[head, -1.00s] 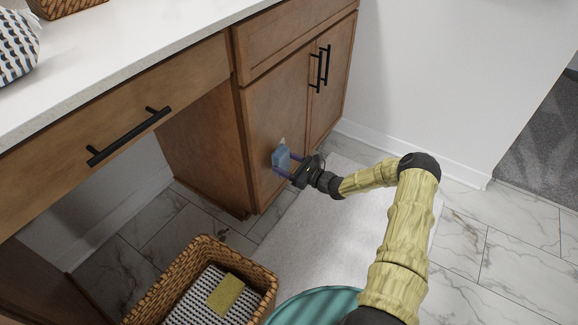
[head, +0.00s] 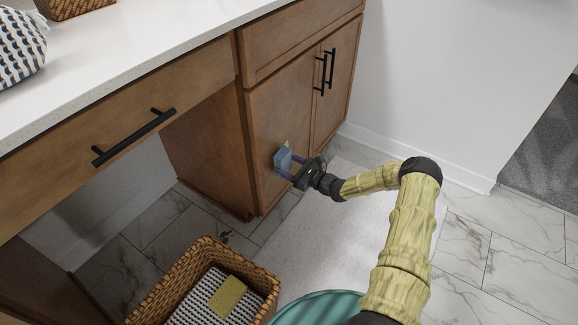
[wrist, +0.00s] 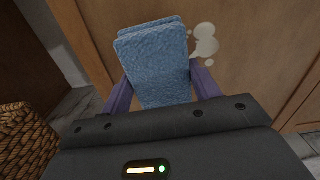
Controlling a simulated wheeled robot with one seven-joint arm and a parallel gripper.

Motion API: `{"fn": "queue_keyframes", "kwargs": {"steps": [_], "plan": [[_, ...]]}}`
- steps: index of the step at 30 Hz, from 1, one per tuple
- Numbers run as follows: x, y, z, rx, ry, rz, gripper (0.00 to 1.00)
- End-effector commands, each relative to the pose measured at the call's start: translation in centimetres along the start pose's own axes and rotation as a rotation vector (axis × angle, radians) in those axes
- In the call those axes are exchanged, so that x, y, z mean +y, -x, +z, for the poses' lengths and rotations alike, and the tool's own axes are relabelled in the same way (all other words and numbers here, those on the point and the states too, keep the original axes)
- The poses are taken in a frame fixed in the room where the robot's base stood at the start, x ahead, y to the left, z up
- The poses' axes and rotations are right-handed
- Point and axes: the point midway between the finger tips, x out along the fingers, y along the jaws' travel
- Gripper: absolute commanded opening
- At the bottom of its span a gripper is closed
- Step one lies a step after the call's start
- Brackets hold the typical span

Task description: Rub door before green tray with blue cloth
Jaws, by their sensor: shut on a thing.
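The blue cloth (head: 282,161) is a folded, fluffy pad held between the purple fingers of my gripper (head: 287,169). It is up against, or very close to, the lower part of the brown wooden cabinet door (head: 277,112); I cannot tell if it touches. In the wrist view the cloth (wrist: 155,60) stands upright before the wood, with a finger on each side. A pale, blotchy mark (wrist: 205,42) shows on the door just right of the cloth. I cannot make out a green tray for sure.
A wicker basket (head: 160,292) with a yellow sponge (head: 228,296) stands on the floor at the front. A second door with black handles (head: 331,70) is to the right. A pale mat (head: 310,235) lies below my arm. The open floor is at right.

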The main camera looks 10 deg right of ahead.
Motion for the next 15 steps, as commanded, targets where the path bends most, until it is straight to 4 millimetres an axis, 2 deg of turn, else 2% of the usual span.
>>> {"fn": "queue_keyframes", "kwargs": {"steps": [15], "plan": [[-0.06,-0.69,-0.02,0.000,0.000,0.000,0.43]]}}
